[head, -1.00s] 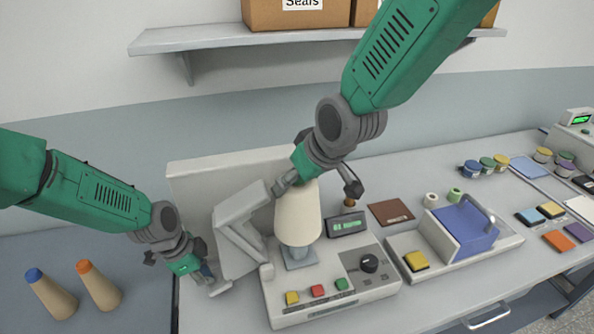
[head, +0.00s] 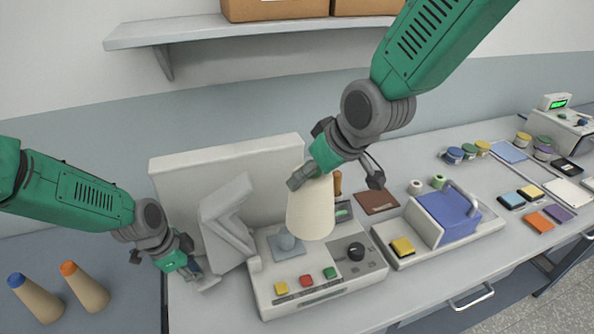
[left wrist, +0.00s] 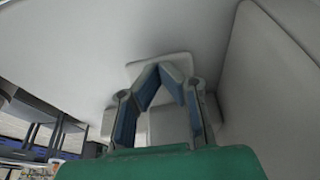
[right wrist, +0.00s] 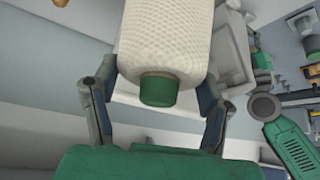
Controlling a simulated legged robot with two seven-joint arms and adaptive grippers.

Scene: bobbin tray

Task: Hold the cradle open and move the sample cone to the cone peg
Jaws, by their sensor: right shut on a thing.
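The angled grey cradle (head: 228,225) stands swung to the left of the mount. My left gripper (head: 193,272) is low at the cradle's left side. In the left wrist view its fingertips (left wrist: 162,75) lie close together before a pale block; whether they pinch anything is unclear.
A brown upright peg (head: 338,182) stands behind the cone, partly hidden. The tester (head: 320,292) has coloured buttons and a knob. A blue-topped unit (head: 448,212) is at right. Two tan cones (head: 36,298) stand at far left. A shelf (head: 240,34) hangs above.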

